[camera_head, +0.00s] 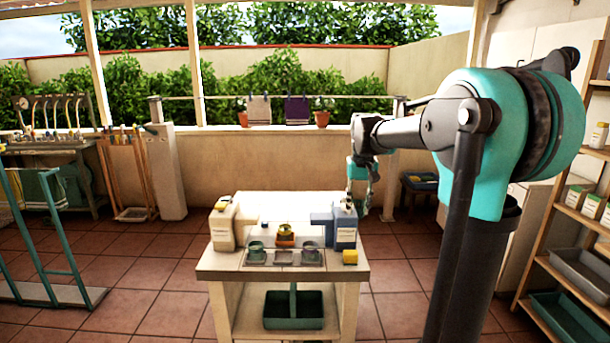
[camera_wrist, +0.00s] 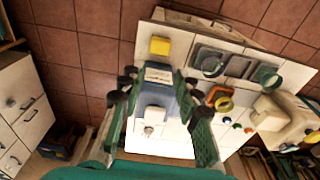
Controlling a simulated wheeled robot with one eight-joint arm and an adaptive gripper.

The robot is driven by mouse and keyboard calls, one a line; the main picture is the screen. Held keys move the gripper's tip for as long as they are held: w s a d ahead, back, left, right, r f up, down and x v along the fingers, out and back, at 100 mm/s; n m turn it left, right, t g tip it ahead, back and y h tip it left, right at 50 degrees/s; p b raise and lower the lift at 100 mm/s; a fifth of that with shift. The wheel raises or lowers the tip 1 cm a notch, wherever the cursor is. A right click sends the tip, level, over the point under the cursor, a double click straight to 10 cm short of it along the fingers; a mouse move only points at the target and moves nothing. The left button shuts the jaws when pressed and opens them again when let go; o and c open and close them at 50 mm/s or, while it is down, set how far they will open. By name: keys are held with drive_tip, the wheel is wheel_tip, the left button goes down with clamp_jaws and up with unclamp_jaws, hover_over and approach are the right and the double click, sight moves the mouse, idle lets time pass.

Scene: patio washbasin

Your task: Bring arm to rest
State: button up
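My arm reaches in from the right in the head view, bent at the elbow. My gripper (camera_head: 362,190) hangs beside and just above the right end of the white washstand (camera_head: 288,208). In the wrist view its two green fingers (camera_wrist: 157,95) stand apart, so it is open. I see nothing held; whether a finger touches the bottle cannot be told.
Between the bottles are a grey tray (camera_head: 284,258), small cups and an orange piece (camera_head: 285,240). A yellow block (camera_head: 350,257) lies at the front right. Shelves (camera_head: 570,235) stand at the right; open floor lies left.

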drive_tip(key=s+d+f+t, duration=0.3)
drive_tip(key=s+f, duration=1.8)
drive_tip(key=s, duration=0.4)
drive_tip(key=shift+f, duration=0.25)
